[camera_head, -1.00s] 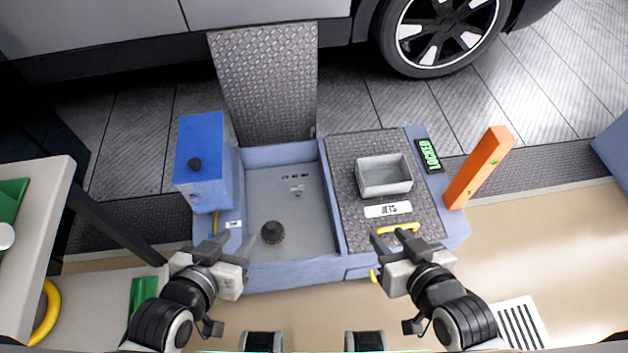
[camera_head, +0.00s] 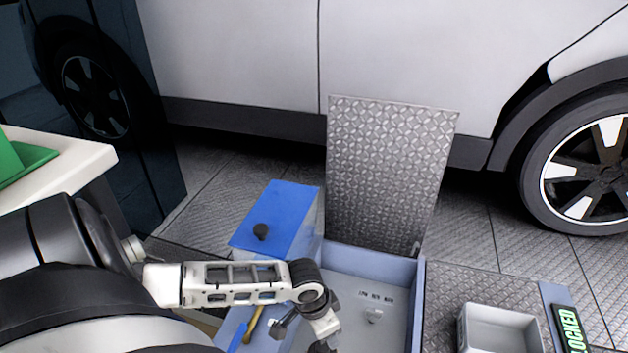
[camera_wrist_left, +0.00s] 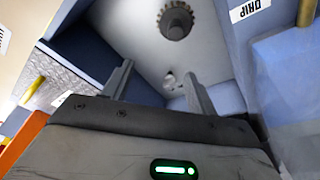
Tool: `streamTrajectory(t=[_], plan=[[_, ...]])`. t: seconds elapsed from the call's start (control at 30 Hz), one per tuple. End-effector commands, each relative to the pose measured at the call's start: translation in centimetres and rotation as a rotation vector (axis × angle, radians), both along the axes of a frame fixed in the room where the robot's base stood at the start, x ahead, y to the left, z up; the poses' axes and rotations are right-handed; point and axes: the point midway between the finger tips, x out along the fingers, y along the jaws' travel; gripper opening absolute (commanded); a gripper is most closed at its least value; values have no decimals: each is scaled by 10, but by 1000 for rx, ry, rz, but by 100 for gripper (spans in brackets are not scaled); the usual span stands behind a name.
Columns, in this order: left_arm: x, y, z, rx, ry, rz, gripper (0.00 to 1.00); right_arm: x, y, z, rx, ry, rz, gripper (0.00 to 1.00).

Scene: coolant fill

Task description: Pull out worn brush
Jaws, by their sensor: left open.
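The worn brush (camera_wrist_left: 176,20), a dark round piece with a toothed rim, stands on the grey floor of the open bay (camera_head: 385,335) in the left wrist view. It does not show in the head view. My left gripper (camera_wrist_left: 160,82) is open and empty, with its fingers over the bay and apart from the brush. In the head view my left arm (camera_head: 235,284) reaches in from the left, and the wrist at the bottom edge hides part of the bay. My right gripper is out of view.
A blue box (camera_head: 275,218) with a black knob stands left of the bay. The raised tread-plate lid (camera_head: 388,170) stands behind it.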

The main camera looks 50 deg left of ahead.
Motion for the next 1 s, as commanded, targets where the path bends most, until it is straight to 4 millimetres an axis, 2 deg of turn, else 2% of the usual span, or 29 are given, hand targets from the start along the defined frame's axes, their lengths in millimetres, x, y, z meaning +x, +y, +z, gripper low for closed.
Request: streamTrajectory(t=[0.03,0.1,0.2,0.37,0.8,0.93,1.0], plan=[[0,14,-12,22,24,14,58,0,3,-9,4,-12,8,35],[-1,23,-15,35,48,27,58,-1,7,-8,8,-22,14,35],[-2,27,-21,40,63,34,58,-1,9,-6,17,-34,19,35],[1,26,-43,40,62,35,58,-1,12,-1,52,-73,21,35],[14,22,-131,40,60,34,58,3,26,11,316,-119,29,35],[17,21,-151,40,60,33,58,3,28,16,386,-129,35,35],[18,21,-159,40,60,33,58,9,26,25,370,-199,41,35]])
